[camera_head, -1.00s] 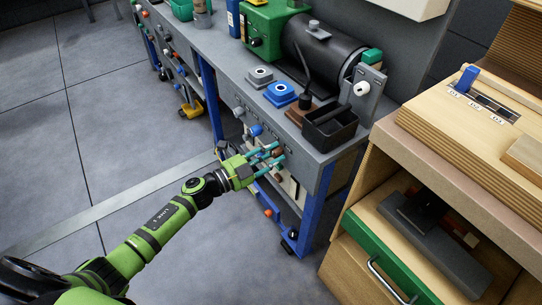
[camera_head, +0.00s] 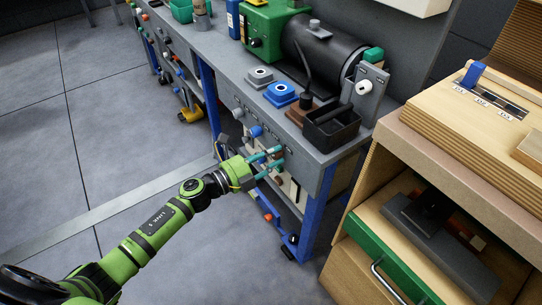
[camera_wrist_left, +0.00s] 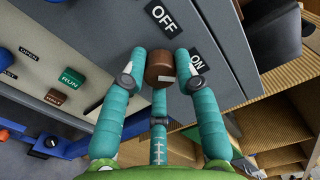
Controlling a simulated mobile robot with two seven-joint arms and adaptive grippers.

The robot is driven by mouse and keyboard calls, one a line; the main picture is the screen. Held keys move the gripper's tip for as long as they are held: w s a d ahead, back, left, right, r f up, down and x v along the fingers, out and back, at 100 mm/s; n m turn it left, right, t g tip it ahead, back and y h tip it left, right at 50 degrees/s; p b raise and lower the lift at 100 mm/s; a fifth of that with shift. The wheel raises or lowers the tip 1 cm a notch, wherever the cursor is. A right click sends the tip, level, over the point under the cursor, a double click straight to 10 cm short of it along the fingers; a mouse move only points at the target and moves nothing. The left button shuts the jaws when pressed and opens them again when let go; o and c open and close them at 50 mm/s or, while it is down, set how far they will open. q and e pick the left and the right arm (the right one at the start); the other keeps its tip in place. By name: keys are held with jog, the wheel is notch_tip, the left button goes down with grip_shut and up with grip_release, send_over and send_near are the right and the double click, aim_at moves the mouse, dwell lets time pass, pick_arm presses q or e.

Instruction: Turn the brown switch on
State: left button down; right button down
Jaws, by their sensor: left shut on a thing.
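The brown switch (camera_wrist_left: 160,66) is a round knob on the grey front panel of the bench, with a pale mark on its rim. In the left wrist view an OFF label (camera_wrist_left: 163,17) lies above it and an ON label (camera_wrist_left: 197,62) to its right. My left gripper (camera_wrist_left: 161,58) has its teal fingers shut on the knob, one on each side. In the head view the left gripper (camera_head: 277,162) is at the bench front, and its fingers partly hide the switch.
Green RUN (camera_wrist_left: 71,78) and brown HALT (camera_wrist_left: 55,97) buttons sit left of the switch in the wrist view. A black open bin (camera_head: 330,128) stands on the bench above. A wooden cabinet with an open green-fronted drawer (camera_head: 385,250) stands to the right.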

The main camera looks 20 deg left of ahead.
pick_arm(q)
jog(key=shift+w+a, duration=0.1)
jog(key=shift+a, duration=0.1)
jog(key=c, duration=0.9)
grip_release()
jog(key=shift+c, duration=0.2)
jog(key=shift+d, duration=0.1)
jog(key=v, duration=1.2)
